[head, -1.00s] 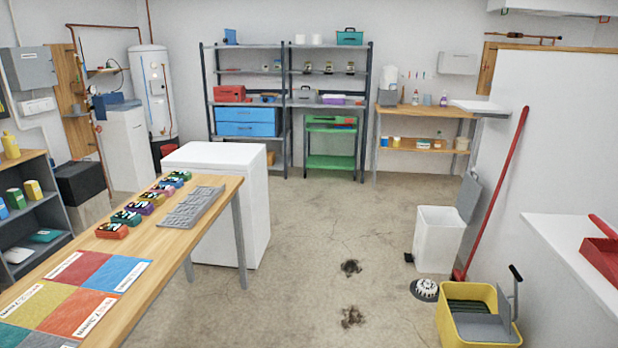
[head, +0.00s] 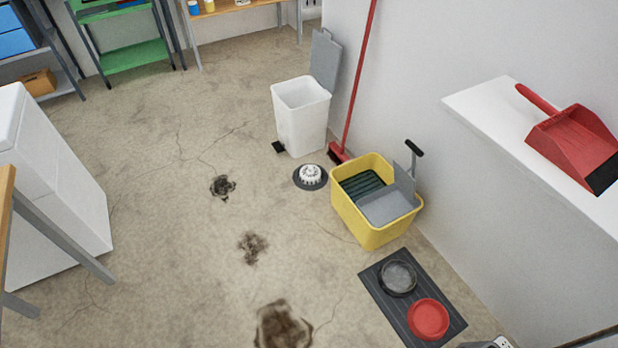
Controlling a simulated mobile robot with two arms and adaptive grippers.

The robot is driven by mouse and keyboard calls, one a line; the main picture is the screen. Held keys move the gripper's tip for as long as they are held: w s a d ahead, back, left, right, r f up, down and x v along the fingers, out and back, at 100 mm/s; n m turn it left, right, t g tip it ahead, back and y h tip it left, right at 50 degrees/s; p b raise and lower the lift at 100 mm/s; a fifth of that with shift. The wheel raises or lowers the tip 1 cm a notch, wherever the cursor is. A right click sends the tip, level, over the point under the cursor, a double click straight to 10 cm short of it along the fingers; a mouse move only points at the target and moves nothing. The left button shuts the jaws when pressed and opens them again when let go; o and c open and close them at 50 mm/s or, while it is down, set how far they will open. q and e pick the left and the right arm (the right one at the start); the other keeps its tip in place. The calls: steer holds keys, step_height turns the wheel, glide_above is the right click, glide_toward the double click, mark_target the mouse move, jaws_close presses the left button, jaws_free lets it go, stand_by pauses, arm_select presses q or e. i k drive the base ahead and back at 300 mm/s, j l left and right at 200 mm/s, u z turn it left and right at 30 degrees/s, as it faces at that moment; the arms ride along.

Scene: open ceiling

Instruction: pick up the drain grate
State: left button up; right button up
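A white, round, ribbed piece that looks like the drain grate (head: 311,174) is on the floor in the head view, right of centre. It sits on a dark grey round base (head: 300,184), just in front of the white bin and left of the yellow bucket. I cannot tell whether it lies loose or is seated in the base.
A yellow mop bucket (head: 375,236), a white pedal bin (head: 301,114) and a red broom (head: 352,100) stand close by. A dark mat (head: 380,302) holds a dark bowl and a red bowl. Dirt patches (head: 283,325) mark the otherwise open floor.

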mark_target(310, 175)
steer(key=i+j, duration=0.25)
steer(key=i, duration=0.25)
steer(key=i+j+z, duration=0.1)
steer(key=i, duration=0.45)
steer(key=i+j+z, duration=0.1)
steer(key=i+j, duration=0.3)
steer(key=i, duration=0.1)
